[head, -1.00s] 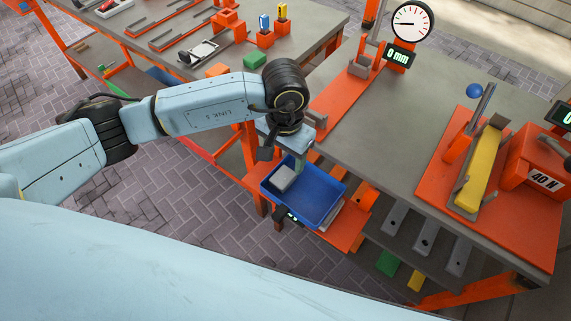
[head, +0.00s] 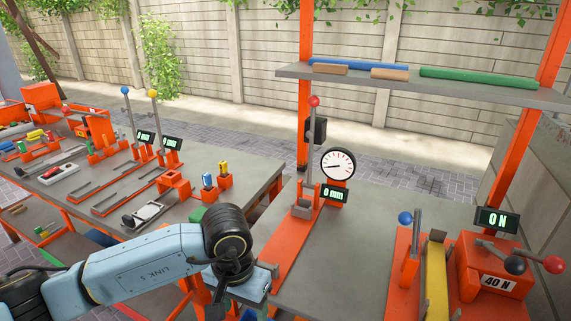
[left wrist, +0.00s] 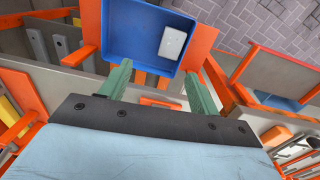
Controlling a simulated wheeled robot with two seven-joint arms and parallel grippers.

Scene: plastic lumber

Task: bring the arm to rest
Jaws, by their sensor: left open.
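My left arm (head: 145,268) reaches in from the lower left in the head view, with its black wrist joint beside the front edge of the grey bench. Its fingertips cannot be made out there. In the left wrist view my left gripper (left wrist: 158,82) has its two green fingers spread apart with nothing between them. Beyond the fingertips is a blue tray (left wrist: 125,55) with a pale grey block (left wrist: 173,42) lying in it, apart from the fingers. My right gripper is in neither view.
The grey bench (head: 345,265) carries a dial gauge (head: 338,164), a display reading 0 mm, and an orange press with a yellow bar (head: 435,280) and a 0 N display. A second bench (head: 100,190) with fixtures stands left. A shelf (head: 420,85) holds colored bars.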

